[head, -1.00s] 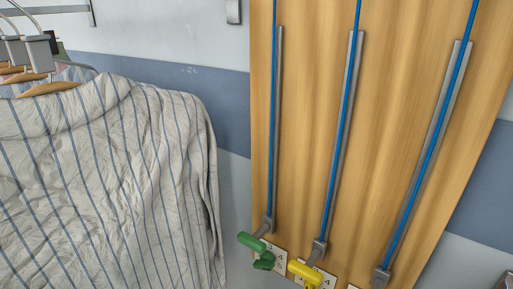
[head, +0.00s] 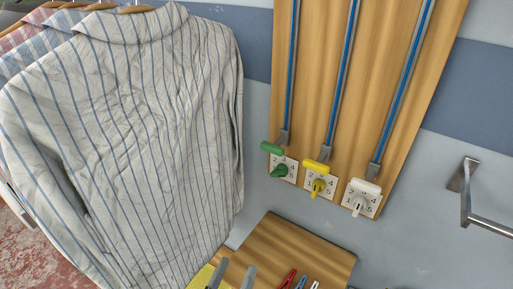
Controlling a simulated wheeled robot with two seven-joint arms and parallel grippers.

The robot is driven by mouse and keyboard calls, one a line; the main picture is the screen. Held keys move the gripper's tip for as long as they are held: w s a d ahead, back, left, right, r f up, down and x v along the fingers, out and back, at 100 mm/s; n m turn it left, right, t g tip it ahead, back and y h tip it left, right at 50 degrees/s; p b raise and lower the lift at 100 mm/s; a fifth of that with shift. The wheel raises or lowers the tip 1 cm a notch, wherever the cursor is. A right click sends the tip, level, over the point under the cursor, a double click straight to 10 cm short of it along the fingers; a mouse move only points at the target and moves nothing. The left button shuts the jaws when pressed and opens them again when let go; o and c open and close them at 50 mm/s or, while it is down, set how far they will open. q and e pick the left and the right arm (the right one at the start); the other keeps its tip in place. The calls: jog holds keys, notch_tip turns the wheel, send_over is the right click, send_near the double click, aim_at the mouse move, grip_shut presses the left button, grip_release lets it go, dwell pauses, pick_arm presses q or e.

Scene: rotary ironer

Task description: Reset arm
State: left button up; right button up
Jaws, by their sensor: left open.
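Three knobs sit on numbered white dial plates at the foot of a wooden wall board (head: 345,90). They are a green knob (head: 280,170), a yellow knob (head: 318,186) and a white knob (head: 359,204). A matching coloured handle sits just above each one, at the lower end of a blue cord in a grey rail. What seem to be the two grey fingertips of my left gripper (head: 232,277) show at the bottom edge, apart and with nothing seen between them. They are below and left of the dials, touching none. My right gripper is not in view.
A striped shirt (head: 140,140) hangs at the left, with more clothes behind. A wooden shelf (head: 290,248) below the dials carries small red, blue and white items. A metal bracket (head: 468,195) juts from the wall at the right.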

pick_arm(q)
jog(key=a+f+m+g+y, duration=0.3)
jog(key=a+f+g+y, duration=0.1)
jog(key=a+f+g, duration=0.5)
jog(key=s+a+f+g+y, duration=0.4)
jog(key=s+a+g, duration=0.3)
jog(key=s+a, duration=0.3)
notch_tip(320, 180, down, 32)
jog(key=s+d+g, duration=0.1)
jog(key=s, duration=0.1)
jog(key=s+a+f+m+g, duration=0.1)
jog(key=s+a+f, duration=0.2)
jog(key=s+f, duration=1.5)
jog(key=shift+f+g, duration=0.15)
jog(key=shift+g, duration=0.15)
jog(key=shift+s, duration=0.1)
